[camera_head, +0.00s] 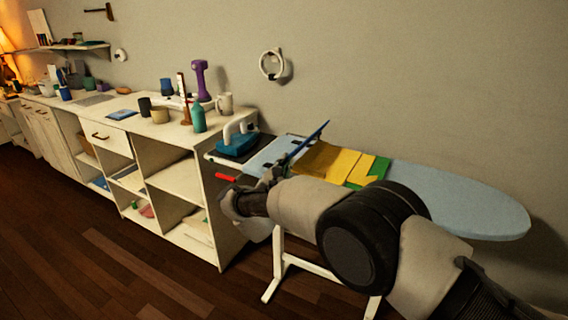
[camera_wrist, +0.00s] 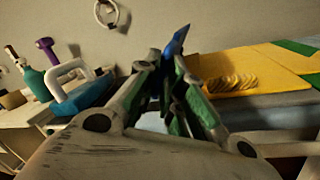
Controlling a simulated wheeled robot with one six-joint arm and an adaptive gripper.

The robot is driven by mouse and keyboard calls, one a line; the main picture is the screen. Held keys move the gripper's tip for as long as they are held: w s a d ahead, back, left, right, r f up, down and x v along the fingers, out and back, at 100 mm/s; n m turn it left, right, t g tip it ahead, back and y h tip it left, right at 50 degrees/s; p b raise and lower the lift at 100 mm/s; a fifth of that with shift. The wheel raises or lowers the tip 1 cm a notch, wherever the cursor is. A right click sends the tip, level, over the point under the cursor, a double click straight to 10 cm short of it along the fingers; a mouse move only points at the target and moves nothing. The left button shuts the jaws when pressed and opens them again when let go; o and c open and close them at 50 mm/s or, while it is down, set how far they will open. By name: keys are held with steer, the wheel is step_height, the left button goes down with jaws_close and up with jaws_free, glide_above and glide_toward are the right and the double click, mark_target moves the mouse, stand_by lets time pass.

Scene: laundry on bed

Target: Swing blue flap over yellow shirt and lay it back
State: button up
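The yellow shirt (camera_head: 335,164) lies on a folding board on the ironing board, and it shows in the wrist view (camera_wrist: 265,66) with a bunched part near me. The blue flap (camera_head: 311,139) stands tilted up at the shirt's left side. Its blue tip also shows in the wrist view (camera_wrist: 177,40), between and beyond my fingertips. My gripper (camera_head: 276,172) is at the flap's lower near end. In the wrist view my gripper (camera_wrist: 167,72) has its fingertips close together on the flap's edge. Much of the flap is hidden by the fingers.
The light blue ironing board (camera_head: 470,199) is clear on the right. A green panel (camera_head: 378,167) shows beside the shirt. A blue and white iron (camera_head: 238,138) stands at the left end, near a red handle (camera_head: 226,177). A shelf unit (camera_head: 175,180) stands to the left.

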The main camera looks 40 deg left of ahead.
steer(key=o, duration=0.3)
steer(key=v, duration=1.2)
